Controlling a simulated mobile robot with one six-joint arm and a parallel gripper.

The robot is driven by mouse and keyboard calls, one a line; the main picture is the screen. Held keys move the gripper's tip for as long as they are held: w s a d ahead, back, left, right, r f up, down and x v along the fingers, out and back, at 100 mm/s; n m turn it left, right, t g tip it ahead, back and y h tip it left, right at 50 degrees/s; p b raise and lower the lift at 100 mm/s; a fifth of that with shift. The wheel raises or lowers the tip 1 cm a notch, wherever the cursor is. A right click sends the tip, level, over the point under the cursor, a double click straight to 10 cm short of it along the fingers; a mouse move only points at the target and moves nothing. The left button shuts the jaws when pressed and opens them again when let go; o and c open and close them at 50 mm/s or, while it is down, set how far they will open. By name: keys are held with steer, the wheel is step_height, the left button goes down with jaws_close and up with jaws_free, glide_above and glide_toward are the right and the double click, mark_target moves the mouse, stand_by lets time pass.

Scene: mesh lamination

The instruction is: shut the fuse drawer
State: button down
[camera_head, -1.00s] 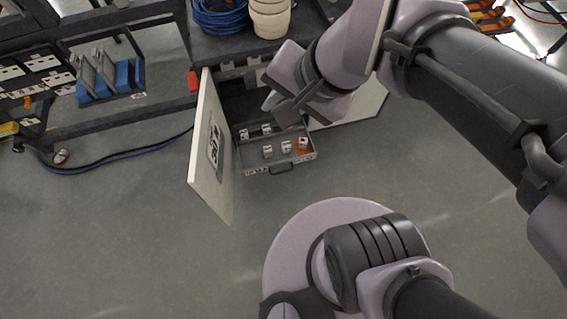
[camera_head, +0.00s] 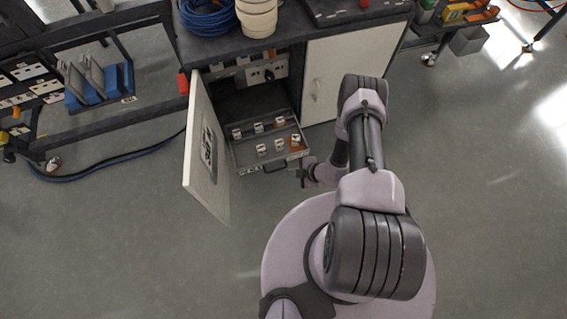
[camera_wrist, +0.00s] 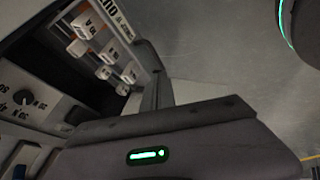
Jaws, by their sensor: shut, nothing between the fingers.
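The fuse drawer (camera_head: 243,163) is pulled out of the cabinet and holds several white fuses (camera_head: 279,145). Its dark handle (camera_head: 275,167) is on the front face. In the wrist view the drawer (camera_wrist: 123,22) shows at the upper left, with its fuses (camera_wrist: 103,72) inside. My gripper (camera_head: 303,176) is small and dark in the head view, just off the drawer's front right corner. It is shut and empty; I cannot tell whether it touches the drawer. Its grey body fills the bottom of the wrist view.
The left cabinet door (camera_head: 203,160) stands open beside the drawer. The right door (camera_head: 345,70) is closed. A panel with a dial (camera_head: 268,74) sits inside the cabinet, above the drawer. Open floor (camera_head: 130,230) lies in front. A cable (camera_head: 110,160) runs along the floor at left.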

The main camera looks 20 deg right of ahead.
steer(key=shift+w+a+f+b, duration=0.6)
steer(key=shift+w+f+b, duration=0.4)
steer(key=shift+w+f, duration=0.3)
steer(key=shift+w+a+f+b, duration=0.6)
steer(key=shift+w+f+b, duration=0.5)
steer(key=shift+w, duration=0.4)
steer(key=shift+w+a+f+b, duration=0.6)
steer(key=shift+w+f+b, duration=0.35)
steer(key=shift+w+f, duration=0.4)
steer(key=shift+r, duration=0.1)
steer(key=shift+w, duration=0.2)
